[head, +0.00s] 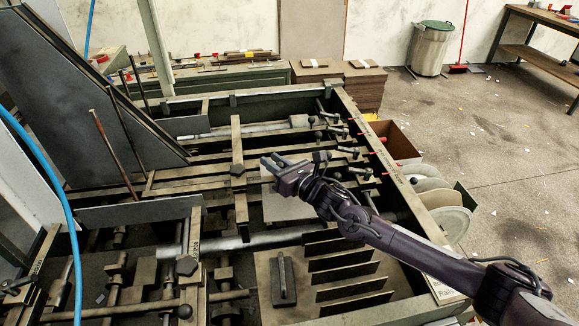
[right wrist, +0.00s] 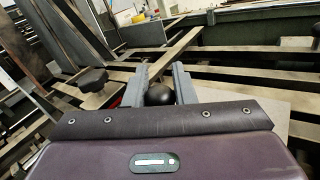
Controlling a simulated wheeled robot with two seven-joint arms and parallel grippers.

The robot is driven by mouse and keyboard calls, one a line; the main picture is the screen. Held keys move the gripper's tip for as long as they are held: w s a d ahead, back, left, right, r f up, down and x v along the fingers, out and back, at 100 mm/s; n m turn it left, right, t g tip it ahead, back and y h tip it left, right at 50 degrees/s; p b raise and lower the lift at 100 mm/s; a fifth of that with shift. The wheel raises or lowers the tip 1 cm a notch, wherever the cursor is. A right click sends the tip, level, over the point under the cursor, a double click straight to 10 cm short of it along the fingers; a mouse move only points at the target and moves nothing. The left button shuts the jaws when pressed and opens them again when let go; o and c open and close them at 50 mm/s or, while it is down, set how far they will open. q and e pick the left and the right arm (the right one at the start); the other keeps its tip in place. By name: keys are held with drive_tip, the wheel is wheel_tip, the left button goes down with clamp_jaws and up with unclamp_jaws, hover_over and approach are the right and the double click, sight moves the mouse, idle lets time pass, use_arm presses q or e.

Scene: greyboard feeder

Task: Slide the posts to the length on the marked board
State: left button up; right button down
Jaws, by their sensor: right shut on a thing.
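My right gripper (head: 270,163) reaches in from the right over the feeder's bars. In the right wrist view its two grey fingers (right wrist: 160,80) are closed on a round black knob (right wrist: 160,94); the head view hides this knob behind the gripper. To its left a flat crossbar post with a black knob (head: 237,170) stands over the long rails; a similar knob shows in the right wrist view (right wrist: 93,78). Another knobbed post (head: 187,266) is nearer, at lower left. A pale board (head: 285,207) lies partly under my right gripper; I cannot make out a mark on it. My left gripper is not in view.
Long metal rails (head: 200,160) run across the feeder. The frame's right side rail (head: 385,160) carries several handles with red tips. A slanted dark panel (head: 90,90) rises at left. Stacked brown boards (head: 355,88) stand behind. Open floor lies to the right.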

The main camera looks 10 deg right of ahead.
drive_tip(key=shift+a, duration=0.55)
drive_tip(key=shift+d, duration=0.15)
drive_tip(key=c, duration=1.2)
unclamp_jaws()
drive_tip(key=shift+d, duration=0.15)
drive_tip(key=shift+c, duration=0.2)
drive_tip(key=b+v, duration=0.2)
drive_tip(key=v, duration=0.4)
drive_tip(key=shift+s+d+f, duration=0.1)
drive_tip(key=shift+s+f, duration=0.05)
drive_tip(key=shift+s, duration=0.1)
drive_tip(key=shift+s+d, duration=0.35)
drive_tip(key=shift+s, duration=0.2)
